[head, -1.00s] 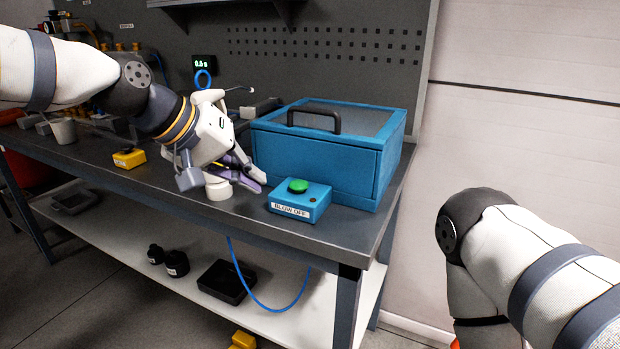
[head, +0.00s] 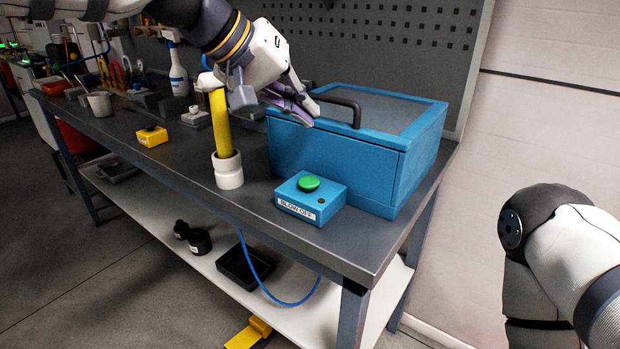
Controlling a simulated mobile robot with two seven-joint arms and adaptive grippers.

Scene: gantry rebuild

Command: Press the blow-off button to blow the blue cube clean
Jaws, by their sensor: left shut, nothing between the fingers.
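The blow-off button (head: 309,184) is a green dome on a blue housing (head: 325,205) labelled BLOW OFF, near the bench's front edge. It looks raised and nothing touches it. A blue box (head: 400,165) with a dark top panel and a dark handle (head: 334,102) stands behind it. I see no blue cube; whether one is inside the box I cannot tell. My left gripper (head: 304,106) is shut and empty, at the box's upper left edge, above and behind the button. Whether it touches the box is unclear. My right arm shows at the right, its gripper out of view.
A yellow upright cylinder (head: 221,125) stands in a white round holder (head: 228,171) left of the button. A yellow button box (head: 152,136) sits further left on the dark bench (head: 185,185). A pegboard wall (head: 390,40) rises behind. The bench front beside the button is clear.

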